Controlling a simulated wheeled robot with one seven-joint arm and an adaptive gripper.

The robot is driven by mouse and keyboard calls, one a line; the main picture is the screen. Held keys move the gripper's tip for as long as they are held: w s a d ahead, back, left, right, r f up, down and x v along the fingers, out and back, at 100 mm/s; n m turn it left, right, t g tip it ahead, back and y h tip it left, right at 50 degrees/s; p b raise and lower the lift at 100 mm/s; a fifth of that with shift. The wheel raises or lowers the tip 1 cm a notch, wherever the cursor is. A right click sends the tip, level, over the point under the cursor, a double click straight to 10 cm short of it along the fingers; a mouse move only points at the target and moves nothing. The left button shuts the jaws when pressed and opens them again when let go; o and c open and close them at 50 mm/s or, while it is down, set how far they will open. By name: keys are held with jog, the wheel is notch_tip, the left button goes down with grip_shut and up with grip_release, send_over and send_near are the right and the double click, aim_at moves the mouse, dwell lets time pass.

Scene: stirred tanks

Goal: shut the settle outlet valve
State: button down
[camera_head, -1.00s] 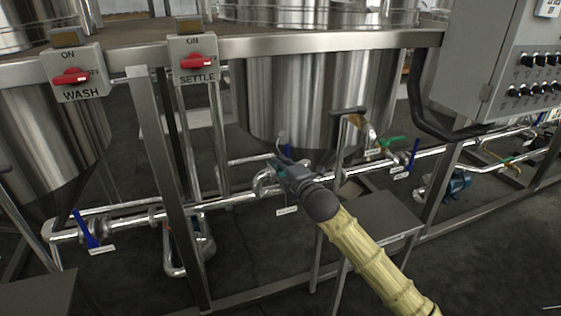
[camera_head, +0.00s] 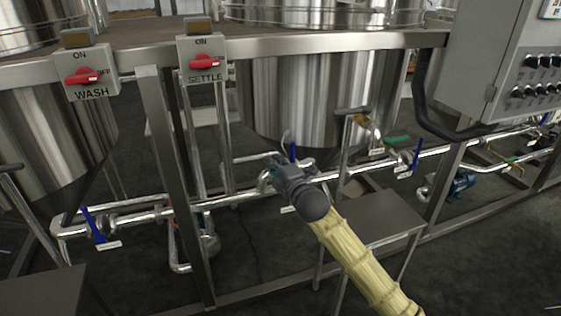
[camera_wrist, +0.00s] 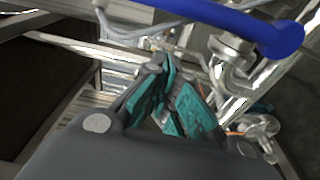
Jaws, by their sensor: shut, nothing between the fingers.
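The blue lever handle (camera_head: 292,152) of the valve under the middle tank stands upright just behind my gripper in the head view. In the wrist view the blue handle (camera_wrist: 262,30) runs large across the upper right, with its metal valve body (camera_wrist: 232,50) below it. My gripper (camera_head: 268,164) is at the pipe, and it hides most of this valve. In the wrist view its teal finger pads (camera_wrist: 168,75) are together and empty, below and left of the handle, with no visible contact. The SETTLE switch (camera_head: 203,62) has a red knob.
Another blue lever (camera_head: 93,224) is on the pipe at left, and one more (camera_head: 415,157) at right near a green handle (camera_head: 397,139). A steel frame post (camera_head: 175,180) stands left of my gripper. A flat metal step (camera_head: 365,218) lies beneath my arm. A control cabinet (camera_head: 487,60) hangs at upper right.

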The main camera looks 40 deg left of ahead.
jog(key=p+v, duration=0.3)
jog(key=v, duration=0.7)
jog(key=shift+a+f, duration=0.1)
